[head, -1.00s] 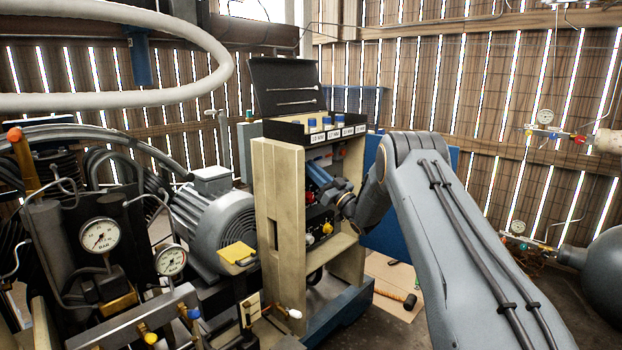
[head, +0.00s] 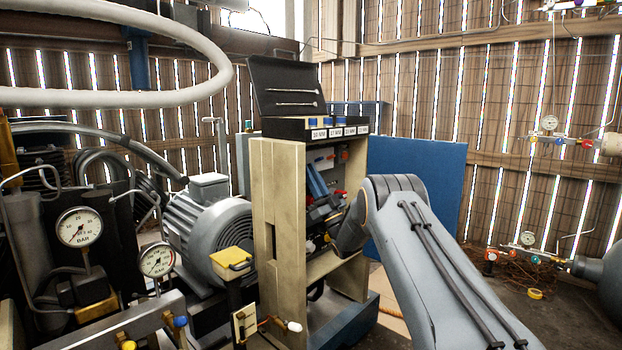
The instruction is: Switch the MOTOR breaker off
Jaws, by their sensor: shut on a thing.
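The open-fronted cream cabinet (head: 277,215) stands in the middle of the head view, with its control panel on the inner side. A red knob (head: 340,192) shows beside the gripper.
A black toolbox (head: 285,127) with an open lid and labelled sockets sits on the cabinet. A grey motor (head: 210,225), yellow box (head: 232,262) and pressure gauges (head: 79,227) crowd the left. A blue board (head: 425,185) stands behind my arm. Floor shows at right.

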